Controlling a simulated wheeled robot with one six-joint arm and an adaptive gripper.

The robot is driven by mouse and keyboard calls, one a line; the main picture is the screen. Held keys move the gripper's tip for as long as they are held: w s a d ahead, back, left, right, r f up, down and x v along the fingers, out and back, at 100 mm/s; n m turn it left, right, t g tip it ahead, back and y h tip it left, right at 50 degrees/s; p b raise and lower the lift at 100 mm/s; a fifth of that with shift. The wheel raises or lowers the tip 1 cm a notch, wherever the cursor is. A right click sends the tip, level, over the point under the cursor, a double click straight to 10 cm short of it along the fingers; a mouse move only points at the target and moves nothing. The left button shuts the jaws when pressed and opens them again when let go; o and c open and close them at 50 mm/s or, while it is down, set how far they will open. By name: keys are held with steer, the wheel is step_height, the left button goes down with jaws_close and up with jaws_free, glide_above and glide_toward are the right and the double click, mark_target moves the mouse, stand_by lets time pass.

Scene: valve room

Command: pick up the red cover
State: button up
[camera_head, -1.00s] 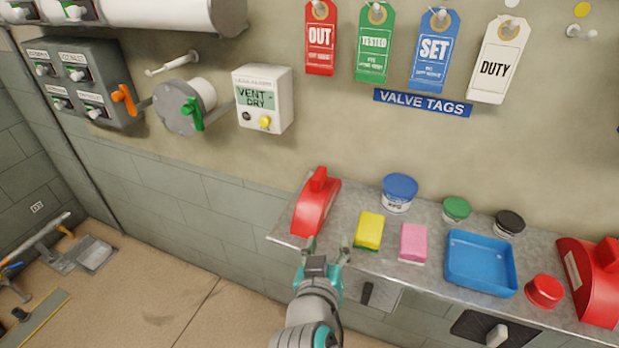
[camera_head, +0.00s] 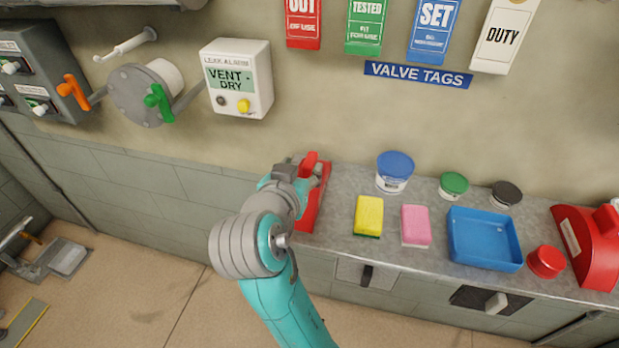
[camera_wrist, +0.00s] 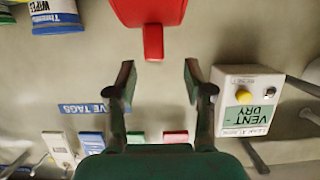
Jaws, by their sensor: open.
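A red cover (camera_head: 313,210) with an upright grip stands at the left end of the grey counter, partly hidden behind my arm. My gripper (camera_head: 305,170) is beside the top of this cover in the head view. In the wrist view my gripper (camera_wrist: 157,78) is open and empty, its two fingers spread apart. The red cover (camera_wrist: 150,12) is at the top edge there, with its grip (camera_wrist: 153,42) pointing into the gap, just beyond the fingertips. A second, similar red cover (camera_head: 590,255) stands at the right end of the counter.
The counter (camera_head: 345,250) also holds a yellow sponge (camera_head: 369,214), a pink sponge (camera_head: 416,224), a blue-lidded tub (camera_head: 395,171), a blue tray (camera_head: 483,240) and a red lid (camera_head: 545,262). The alarm box (camera_head: 237,78) is on the wall behind, left of my gripper.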

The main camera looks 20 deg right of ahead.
mark_target(309, 163)
steer(key=shift+d+x, duration=0.25)
steer(key=shift+x, duration=2.5)
steer(key=shift+s, duration=0.2)
jaws_close()
